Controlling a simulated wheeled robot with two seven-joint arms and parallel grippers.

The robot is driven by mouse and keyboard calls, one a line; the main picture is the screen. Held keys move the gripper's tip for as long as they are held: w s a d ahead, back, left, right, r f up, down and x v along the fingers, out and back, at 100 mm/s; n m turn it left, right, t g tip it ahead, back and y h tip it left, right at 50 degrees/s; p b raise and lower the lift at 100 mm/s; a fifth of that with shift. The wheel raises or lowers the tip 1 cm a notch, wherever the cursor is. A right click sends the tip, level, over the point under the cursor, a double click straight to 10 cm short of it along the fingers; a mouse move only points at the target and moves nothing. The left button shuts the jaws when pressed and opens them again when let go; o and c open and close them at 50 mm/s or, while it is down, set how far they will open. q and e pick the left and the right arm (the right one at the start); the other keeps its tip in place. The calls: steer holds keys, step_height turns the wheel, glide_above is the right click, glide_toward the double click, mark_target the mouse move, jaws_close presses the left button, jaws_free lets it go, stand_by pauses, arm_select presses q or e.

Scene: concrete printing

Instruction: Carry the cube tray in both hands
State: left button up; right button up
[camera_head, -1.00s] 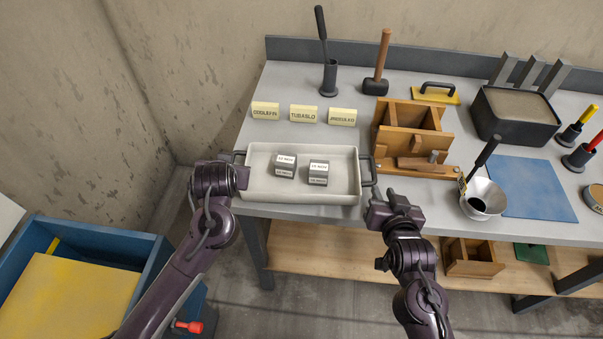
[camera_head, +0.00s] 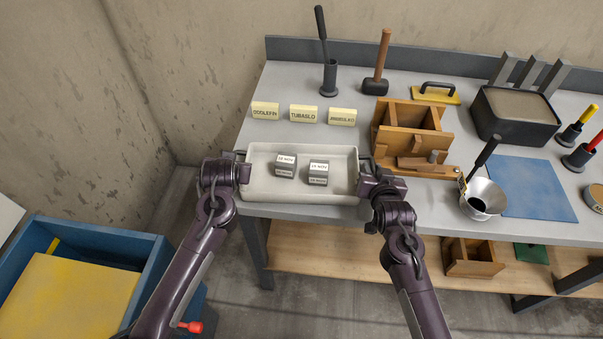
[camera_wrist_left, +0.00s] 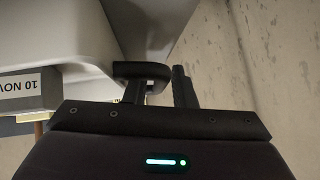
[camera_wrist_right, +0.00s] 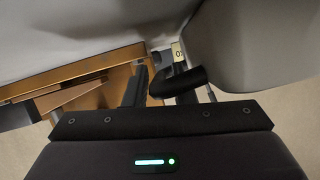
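The cube tray (camera_head: 263,195), pale and shallow with dark end handles, sits at the left of the grey bench along its front edge. Two grey cubes with white labels stand in it, a left cube (camera_head: 284,172) and a right cube (camera_head: 318,181). My left gripper (camera_wrist_left: 160,85) is at the tray's left handle (camera_wrist_left: 140,69), with its fingers close on either side of the bar. My right gripper (camera_wrist_right: 160,88) is at the right handle (camera_wrist_right: 180,82) in the same way. Both appear shut on the handles; the contact is partly hidden. The tray looks level on the bench.
Three yellow name blocks (camera_head: 303,114) stand behind the tray. A blue bin (camera_head: 85,250) stands on the floor at left.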

arm_select(q)
steer(key=shift+w+f, duration=0.15)
steer(key=shift+f, duration=0.05)
arm_select(e)
steer(key=shift+w+f, duration=0.15)
steer(key=shift+w, duration=0.2)
arm_select(q)
jaws_close()
arm_select(e)
jaws_close()
arm_select(q)
steer(key=shift+w+r, duration=0.1)
steer(key=shift+r, duration=0.15)
arm_select(e)
steer(key=shift+r, duration=0.3)
